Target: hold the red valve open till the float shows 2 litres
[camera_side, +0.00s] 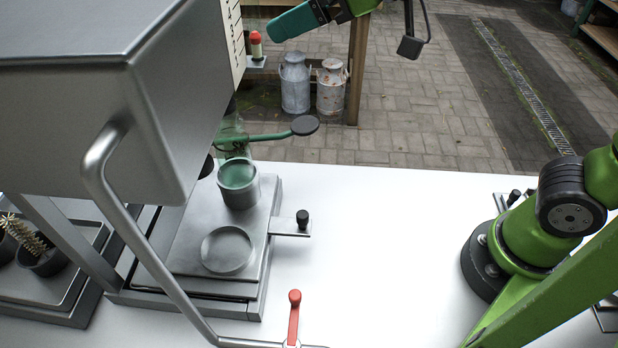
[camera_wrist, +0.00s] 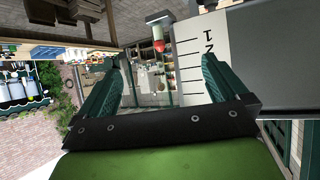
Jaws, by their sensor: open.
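A red lever (camera_side: 294,305) stands upright at the low end of a bent metal pipe, at the bottom of the side view. A small red-topped piece (camera_side: 256,42) with a pale lower part stands on a bracket beside the marked scale (camera_side: 233,40); I cannot tell whether it is the float. A red piece (camera_wrist: 158,45) beside the numbered scale (camera_wrist: 202,55) also shows in the wrist view, beyond my fingers. My gripper (camera_side: 275,28) is high up near the red-topped piece, and its teal fingers are apart and empty in the wrist view (camera_wrist: 165,62). The gap to the piece is unclear.
A grey metal tank (camera_side: 90,110) fills the upper left. A cup with green contents (camera_side: 238,190) stands on a metal platform near a green lever with a dark knob (camera_side: 305,125). Milk cans (camera_side: 295,85) stand behind. The white table (camera_side: 390,230) is clear in the middle.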

